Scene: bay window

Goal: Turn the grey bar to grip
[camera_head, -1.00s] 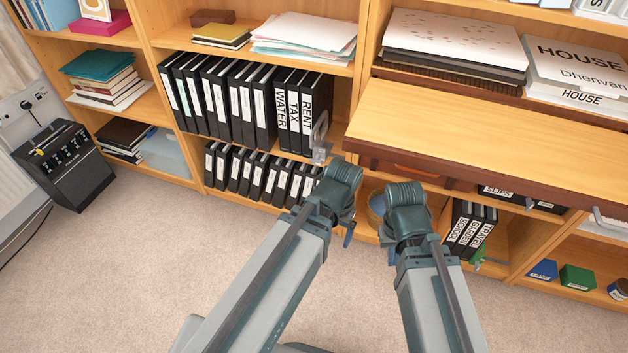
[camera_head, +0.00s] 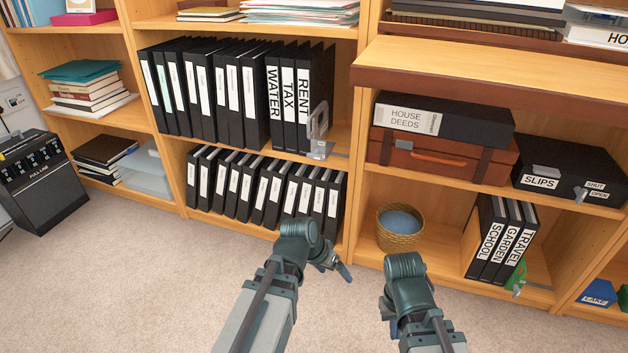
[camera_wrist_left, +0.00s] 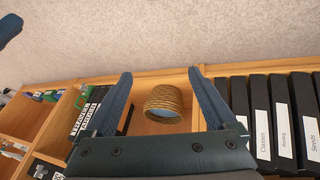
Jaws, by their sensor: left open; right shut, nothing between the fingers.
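Several small grey bar-like parts show in the head view, and I cannot tell which is the task's bar. One is on the clear-grey bookend (camera_head: 318,135) beside the RENT binder. One is a grey lever (camera_head: 581,194) on the black SLIPS box (camera_head: 550,172), near SHUT and OPEN labels. Another is on the green bookend (camera_head: 517,278) by the TRAVEL binder. My left gripper (camera_head: 343,268) is open and empty, low before the shelves; its spread fingers (camera_wrist_left: 160,72) show in the left wrist view. My right gripper (camera_head: 386,308) is shut, mostly hidden by its wrist, apart from everything.
A wicker basket (camera_head: 400,230) stands on the low shelf; in the left wrist view the basket (camera_wrist_left: 163,103) appears between the left fingers. Black binders (camera_head: 225,95) fill the left shelves. A wooden ledge (camera_head: 480,75) juts out above the right shelves. Carpet in front is clear.

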